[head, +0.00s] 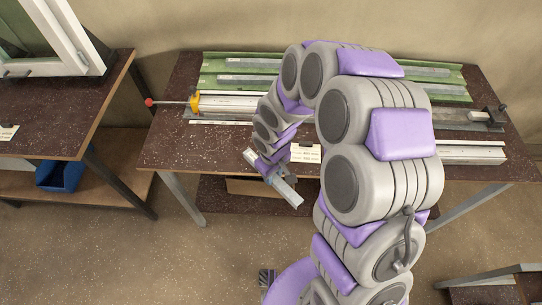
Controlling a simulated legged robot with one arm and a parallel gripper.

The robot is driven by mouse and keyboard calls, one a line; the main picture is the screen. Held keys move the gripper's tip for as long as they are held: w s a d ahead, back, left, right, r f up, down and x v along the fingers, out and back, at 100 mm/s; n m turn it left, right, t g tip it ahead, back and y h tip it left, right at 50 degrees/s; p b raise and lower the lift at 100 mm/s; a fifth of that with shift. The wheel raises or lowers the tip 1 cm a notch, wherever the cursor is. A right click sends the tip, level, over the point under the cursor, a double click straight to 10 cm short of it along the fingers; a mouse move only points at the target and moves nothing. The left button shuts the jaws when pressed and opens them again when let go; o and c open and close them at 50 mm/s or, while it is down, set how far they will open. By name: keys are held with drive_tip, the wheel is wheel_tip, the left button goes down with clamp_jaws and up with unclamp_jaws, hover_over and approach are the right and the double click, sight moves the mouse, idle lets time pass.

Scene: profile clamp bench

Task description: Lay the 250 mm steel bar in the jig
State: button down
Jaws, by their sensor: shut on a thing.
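My gripper (272,176) is in front of the bench's front edge, left of my arm's upper links. It is shut on a pale grey metal bar (290,192), which slants down to the right, apart from the bench top. I cannot read the bar's length. The jig (465,125) lies along the bench, with a yellow clamp (195,102) and red-knobbed rod at its left end and a dark clamp block (494,116) at its right end. A white profile (228,103) lies at its left part. My arm hides the jig's middle.
Green trays (207,82) with grey bars lie along the back of the bench (165,150). A white profile (470,153) lies at the right front. A label card (306,152) is near the front edge. A second bench (75,120) with a window frame stands left.

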drive_tip(key=w+d+r+m, duration=0.8)
drive_tip(key=w+d+r, duration=0.2)
drive_tip(key=w+d, duration=0.2)
drive_tip(key=shift+d+r+m, duration=0.3)
drive_tip(key=shift+d+r, duration=0.05)
drive_tip(key=shift+d, duration=0.8)
drive_tip(key=shift+w+a, duration=0.1)
drive_tip(key=shift+a, duration=0.05)
